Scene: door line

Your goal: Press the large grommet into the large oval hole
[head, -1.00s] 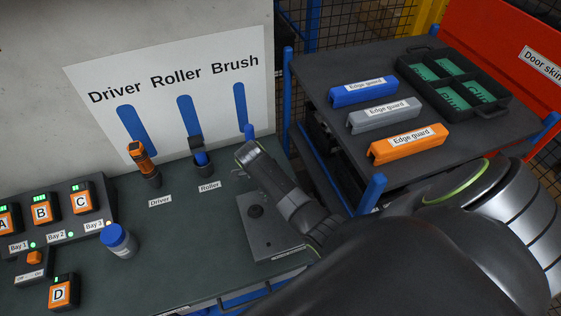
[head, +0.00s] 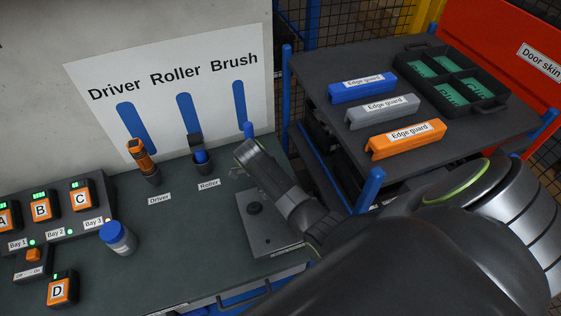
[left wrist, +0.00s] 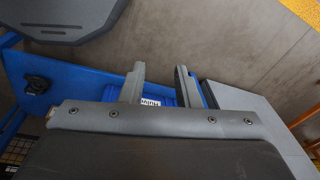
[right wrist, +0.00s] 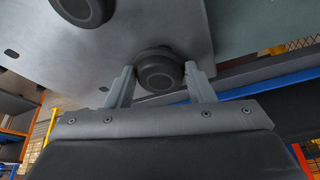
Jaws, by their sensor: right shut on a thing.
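In the right wrist view, my right gripper (right wrist: 160,82) is shut on a dark round grommet (right wrist: 160,74). The grommet lies at the face of a grey metal panel (right wrist: 130,45); I cannot tell whether it is seated in a hole. A second dark round piece (right wrist: 85,8) sits on the panel, up and to the left. My left gripper (left wrist: 160,85) is open and empty.
The bench holds a driver (head: 143,160), a roller (head: 201,160), a blue-capped bottle (head: 117,238) and battery D (head: 61,290). A cart (head: 320,75) at the right carries edge guards and a divided tray (head: 455,80). A blue bin (left wrist: 165,98) shows beyond my left fingers.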

